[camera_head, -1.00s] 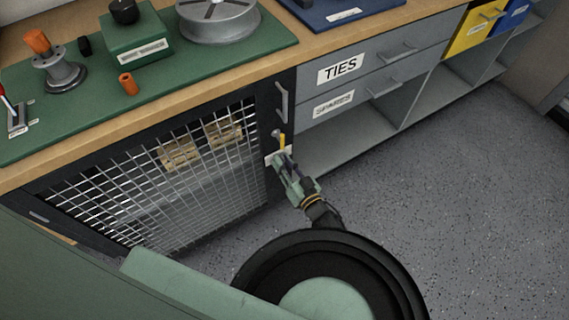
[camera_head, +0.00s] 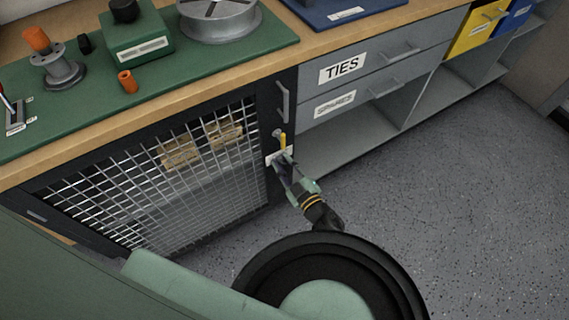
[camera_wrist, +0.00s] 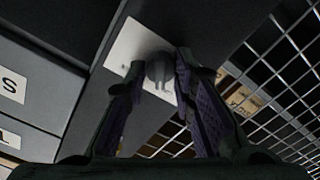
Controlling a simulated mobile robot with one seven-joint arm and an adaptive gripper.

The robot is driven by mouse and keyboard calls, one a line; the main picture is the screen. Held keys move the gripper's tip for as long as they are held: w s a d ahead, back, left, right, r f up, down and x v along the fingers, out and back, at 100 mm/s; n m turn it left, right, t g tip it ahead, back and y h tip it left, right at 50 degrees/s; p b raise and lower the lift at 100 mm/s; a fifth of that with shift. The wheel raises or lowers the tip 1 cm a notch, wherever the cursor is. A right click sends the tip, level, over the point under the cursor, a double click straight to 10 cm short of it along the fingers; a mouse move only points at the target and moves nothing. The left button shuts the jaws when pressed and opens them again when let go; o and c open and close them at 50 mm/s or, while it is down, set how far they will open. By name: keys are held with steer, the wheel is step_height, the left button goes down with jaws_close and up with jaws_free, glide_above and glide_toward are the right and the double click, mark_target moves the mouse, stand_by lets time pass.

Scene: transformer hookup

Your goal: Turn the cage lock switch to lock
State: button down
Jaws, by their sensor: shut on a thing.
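The cage lock switch (camera_wrist: 158,70) is a grey knob on a white label plate (camera_wrist: 126,44), on the dark frame beside the cage mesh. In the head view the plate (camera_head: 272,159) shows low on the right side of the cage door, partly hidden by my fingers. My gripper (camera_wrist: 160,75) has one finger on each side of the knob and is shut on it. In the head view my gripper (camera_head: 283,165) reaches up to the plate from the lower right. The writing on the plate and the knob's exact setting cannot be read.
The mesh cage door (camera_head: 150,185) has a vertical handle (camera_head: 282,101) above the switch. A yellow piece (camera_head: 283,141) by a grey round part sits just above the plate. Grey drawers (camera_head: 385,65) and open shelves stand to the right. The speckled floor (camera_head: 450,210) is clear.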

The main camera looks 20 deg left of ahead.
mark_target(284, 146)
steer(key=shift+n, duration=1.1)
steer(key=c, duration=1.4)
jaws_free()
steer(key=shift+o, duration=0.2)
step_height(284, 146, up, 10)
